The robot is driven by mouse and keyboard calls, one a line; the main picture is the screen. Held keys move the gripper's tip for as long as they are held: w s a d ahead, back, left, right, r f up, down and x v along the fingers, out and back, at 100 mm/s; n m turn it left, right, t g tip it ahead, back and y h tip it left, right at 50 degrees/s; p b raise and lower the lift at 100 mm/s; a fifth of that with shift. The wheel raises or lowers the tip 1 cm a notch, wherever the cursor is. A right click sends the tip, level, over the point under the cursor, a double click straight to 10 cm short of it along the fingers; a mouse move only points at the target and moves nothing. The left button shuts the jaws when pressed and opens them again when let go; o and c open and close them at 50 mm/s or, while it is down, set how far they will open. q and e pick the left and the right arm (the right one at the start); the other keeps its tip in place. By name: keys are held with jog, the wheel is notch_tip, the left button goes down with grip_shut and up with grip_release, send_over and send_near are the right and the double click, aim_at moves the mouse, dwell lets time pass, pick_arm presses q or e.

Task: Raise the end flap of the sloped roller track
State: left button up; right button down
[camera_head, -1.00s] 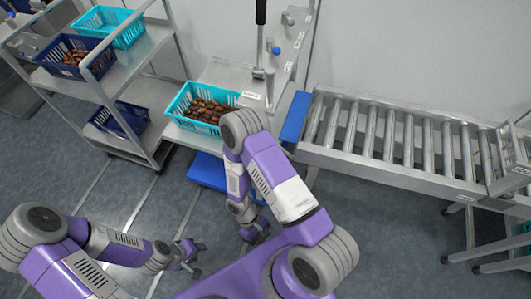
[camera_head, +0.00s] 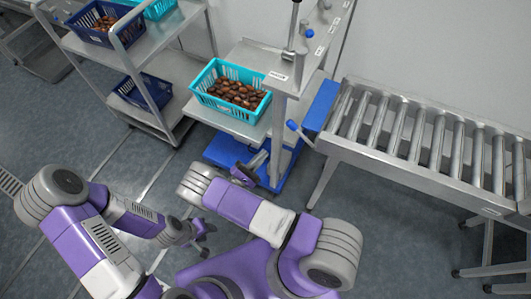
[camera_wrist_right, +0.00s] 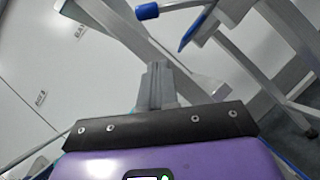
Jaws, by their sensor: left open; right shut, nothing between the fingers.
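The sloped roller track (camera_head: 425,140) runs along the wall at the right of the head view. Its blue end flap (camera_head: 320,105) is at the track's left end; its exact tilt is hard to tell. A short lever with a blue grip (camera_head: 292,126) sticks out beside the flap. My right gripper (camera_head: 243,172) is shut and empty, left of and apart from the lever. In the right wrist view its closed fingers (camera_wrist_right: 158,82) point toward metal framework, with a blue-tipped rod (camera_wrist_right: 147,11) beyond. My left gripper (camera_head: 205,235) is open and empty above the floor.
A turquoise crate of dates (camera_head: 230,108) sits on a metal stand left of the flap, with a blue base (camera_head: 225,152) below. A shelf rack (camera_head: 180,100) with crates stands further left. The floor left of my arms is clear.

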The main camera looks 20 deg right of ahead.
jog(key=w+d+r, duration=0.1)
jog(key=d+r, duration=0.5)
jog(key=d, duration=0.3)
jog(key=shift+w, duration=0.1)
